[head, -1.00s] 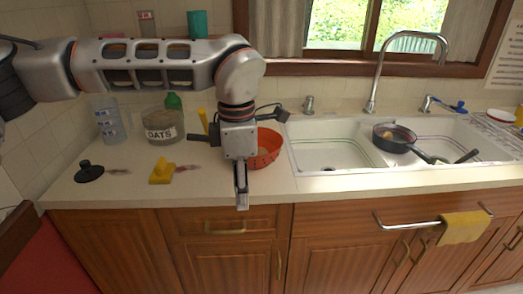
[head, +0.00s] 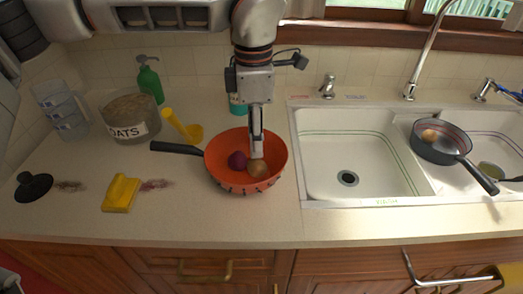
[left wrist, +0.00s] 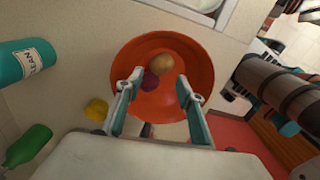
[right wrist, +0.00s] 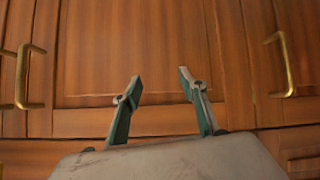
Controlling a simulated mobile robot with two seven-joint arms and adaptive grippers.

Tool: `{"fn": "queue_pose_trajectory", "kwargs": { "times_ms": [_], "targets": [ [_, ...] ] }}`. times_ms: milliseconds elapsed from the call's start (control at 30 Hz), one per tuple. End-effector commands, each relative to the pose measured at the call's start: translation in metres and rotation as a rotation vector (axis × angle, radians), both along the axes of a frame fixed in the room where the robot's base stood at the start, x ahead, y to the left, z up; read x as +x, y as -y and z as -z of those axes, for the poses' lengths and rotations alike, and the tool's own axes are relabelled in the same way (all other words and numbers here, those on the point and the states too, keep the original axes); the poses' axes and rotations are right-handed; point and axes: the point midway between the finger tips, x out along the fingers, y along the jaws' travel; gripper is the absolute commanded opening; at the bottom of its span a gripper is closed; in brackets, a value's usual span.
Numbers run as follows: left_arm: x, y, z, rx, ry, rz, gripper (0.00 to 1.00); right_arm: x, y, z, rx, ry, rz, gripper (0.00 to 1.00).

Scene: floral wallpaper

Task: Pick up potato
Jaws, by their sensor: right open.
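A brown, roundish potato (head: 258,168) lies in an orange-red pan (head: 279,158) on the counter, beside a dark purple round item (head: 237,160). The left wrist view shows the potato (left wrist: 162,64) and the purple item (left wrist: 150,81) in the same pan (left wrist: 200,62). My left gripper (head: 257,152) points down over the pan, its tips close to the potato in the head view. In the left wrist view my left gripper (left wrist: 160,84) is open and empty, its fingers spread across the pan. My right gripper (right wrist: 158,75) is open and empty, facing wooden cabinet doors.
A dark pan (head: 441,140) with a brownish item sits at the double sink (head: 345,115) on the right. A yellow sponge (head: 120,192), black lid (head: 33,186), oats container (head: 130,118) and green bottle (head: 150,82) stand left. The front counter is clear.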

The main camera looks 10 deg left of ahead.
Motion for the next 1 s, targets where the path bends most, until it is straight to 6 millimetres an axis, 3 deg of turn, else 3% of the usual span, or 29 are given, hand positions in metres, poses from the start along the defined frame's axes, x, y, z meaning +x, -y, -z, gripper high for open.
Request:
{"fn": "queue_pose_trajectory", "kwargs": {
  "times_ms": [433, 700, 967, 1000],
  "targets": [
    [-0.001, 0.001, 0.038, 0.0, -0.002, 0.001, 0.38, -0.008, 0.0, 0.008, -0.003, -0.018, -0.002, 0.42],
    [-0.002, 0.003, 0.075, 0.0, -0.003, 0.001, 0.38, -0.005, 0.0, 0.006, -0.003, -0.01, -0.002, 0.42],
    [-0.001, 0.003, 0.078, 0.0, 0.0, 0.0, 0.38, 0.0, 0.0, 0.002, -0.002, 0.002, -0.002, 0.42],
    [-0.001, 0.003, 0.078, 0.0, 0.0, 0.0, 0.28, 0.0, 0.0, 0.001, -0.002, 0.002, -0.002, 0.42]
  ]
}}
